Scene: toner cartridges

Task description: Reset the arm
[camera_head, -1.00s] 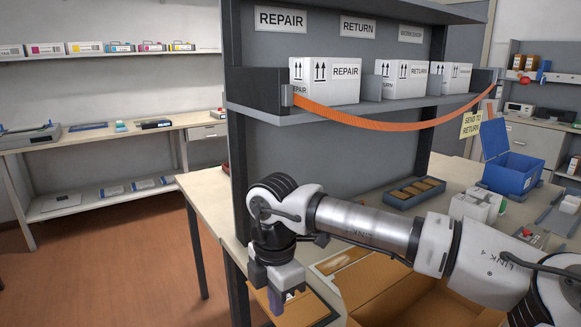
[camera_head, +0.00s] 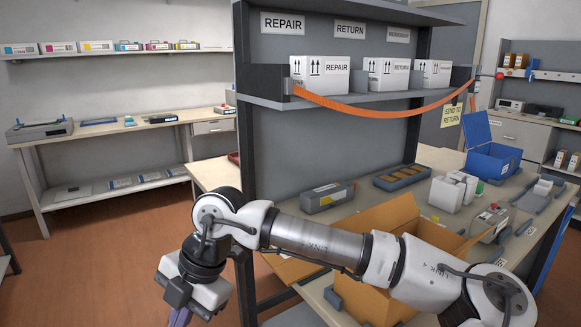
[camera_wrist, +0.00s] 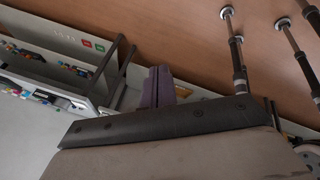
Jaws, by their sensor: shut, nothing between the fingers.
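My gripper (camera_head: 180,317) hangs at the bottom of the head view, left of the workbench and over the brown floor. Its fingertips are cut off by the lower edge. My arm reaches across the front of the bench from the lower right. In the wrist view my purple fingers (camera_wrist: 158,88) sit close together with nothing between them. My gripper touches nothing that I can see.
An open cardboard box (camera_head: 383,222) stands on the bench behind my arm. A grey toner unit (camera_head: 327,197), an orange-filled tray (camera_head: 401,177) and a blue bin (camera_head: 492,160) lie beyond. White boxes (camera_head: 322,79) stand on the shelf behind an orange strap (camera_head: 385,109).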

